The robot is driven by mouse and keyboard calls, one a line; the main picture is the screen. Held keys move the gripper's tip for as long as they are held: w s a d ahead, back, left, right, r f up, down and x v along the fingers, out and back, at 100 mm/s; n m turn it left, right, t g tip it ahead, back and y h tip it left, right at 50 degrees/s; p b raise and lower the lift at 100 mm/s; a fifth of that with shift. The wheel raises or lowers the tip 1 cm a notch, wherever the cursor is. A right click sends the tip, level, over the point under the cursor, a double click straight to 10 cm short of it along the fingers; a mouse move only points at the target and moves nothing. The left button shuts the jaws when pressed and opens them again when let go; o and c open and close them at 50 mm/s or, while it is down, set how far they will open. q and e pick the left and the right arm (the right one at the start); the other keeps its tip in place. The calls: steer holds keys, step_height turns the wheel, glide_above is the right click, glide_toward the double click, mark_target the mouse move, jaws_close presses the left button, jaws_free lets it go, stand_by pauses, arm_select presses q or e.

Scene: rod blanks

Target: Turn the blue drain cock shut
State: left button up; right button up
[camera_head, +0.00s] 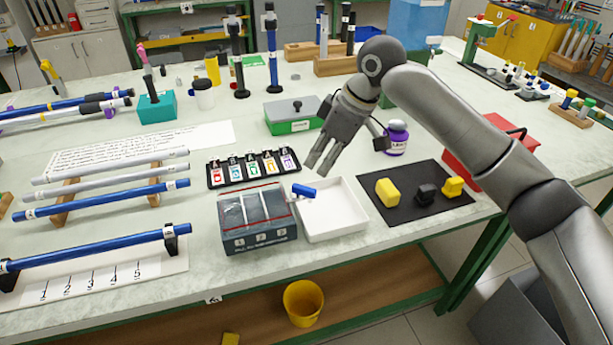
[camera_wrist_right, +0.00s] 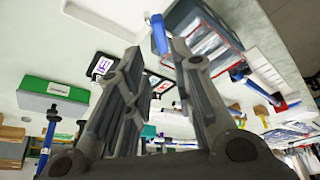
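The blue drain cock (camera_head: 303,190) is a short blue lever at the back left part of the white tray (camera_head: 345,222), beside the dark box. It points roughly sideways, slightly tilted. It also shows in the right wrist view (camera_wrist_right: 159,34), just past the fingertips. My right gripper (camera_head: 320,164) hangs above and behind the lever, pointing down, apart from it. In the right wrist view its two fingers (camera_wrist_right: 156,58) stand apart with nothing between them. How the cock joins the tray is too small to tell. My left gripper is not in view.
A dark, clear-topped box (camera_head: 258,240) stands left of the tray. A rack of coloured labels (camera_head: 250,184) lies behind it. A black mat (camera_head: 405,210) with yellow and black pieces is to the right. A purple-white bottle (camera_head: 396,138) stands near my right arm. A yellow bucket (camera_head: 303,303) sits below.

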mark_target(305, 187)
steer(key=x, duration=0.5)
steer(key=shift+s+f, duration=0.15)
steer(key=shift+s, duration=0.05)
steer(key=x, duration=0.2)
steer(key=shift+w+a+f, duration=0.15)
steer(key=shift+f, duration=0.1)
steer(key=shift+x, duration=0.75)
steer(key=shift+f, duration=0.1)
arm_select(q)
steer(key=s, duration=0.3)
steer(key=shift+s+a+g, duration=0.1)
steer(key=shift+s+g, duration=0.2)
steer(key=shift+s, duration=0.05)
arm_select(e)
jaws_close()
